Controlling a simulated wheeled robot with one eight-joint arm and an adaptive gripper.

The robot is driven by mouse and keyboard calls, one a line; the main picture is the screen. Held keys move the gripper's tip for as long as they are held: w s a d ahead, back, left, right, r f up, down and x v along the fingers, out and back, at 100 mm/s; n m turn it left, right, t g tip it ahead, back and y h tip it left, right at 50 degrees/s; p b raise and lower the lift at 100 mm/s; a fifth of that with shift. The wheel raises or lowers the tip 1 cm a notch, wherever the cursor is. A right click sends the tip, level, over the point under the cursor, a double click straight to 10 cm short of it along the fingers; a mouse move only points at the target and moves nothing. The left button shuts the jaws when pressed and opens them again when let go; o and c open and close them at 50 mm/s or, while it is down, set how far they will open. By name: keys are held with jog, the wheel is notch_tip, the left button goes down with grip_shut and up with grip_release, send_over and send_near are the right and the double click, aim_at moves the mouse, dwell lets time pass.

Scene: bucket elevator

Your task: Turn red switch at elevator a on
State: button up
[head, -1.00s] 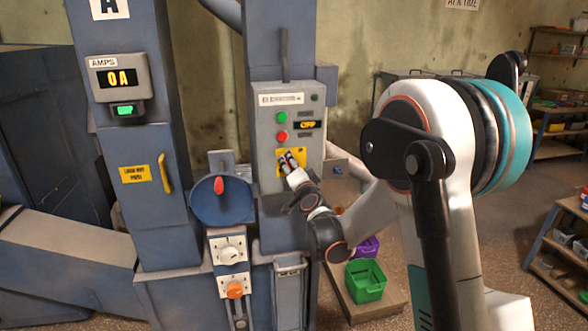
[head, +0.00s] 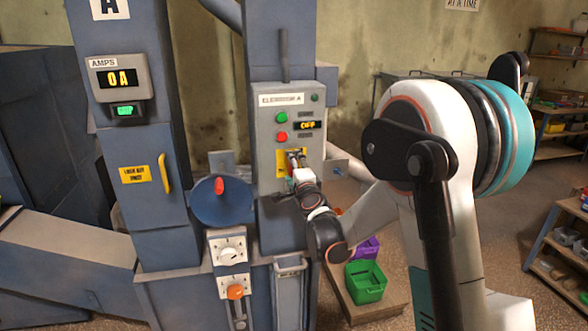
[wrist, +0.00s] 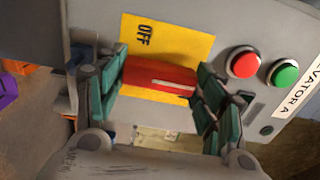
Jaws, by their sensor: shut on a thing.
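The grey control box (head: 261,130) of elevator A is mounted on the blue elevator column. The red switch (wrist: 160,78) sits on a yellow plate (wrist: 185,43) marked OFF in the wrist view. The plate also shows low on the box in the head view. My gripper (wrist: 160,92) has its teal-padded fingers on both sides of the red switch, shut on it. In the head view my gripper (head: 294,160) is at the yellow plate and hides most of the switch. The small display (head: 307,125) on the box appears to read OFF.
A green button (head: 281,118) and a red button (head: 281,137) sit above the plate. A blue disc with a red handle (head: 219,186) is to the left. Green (head: 365,281) and purple bins stand on a low platform at right.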

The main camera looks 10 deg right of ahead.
dwell(0.4)
jog(key=o, duration=1.1)
jog(key=shift+c, duration=0.2)
jog(key=s, duration=1.2)
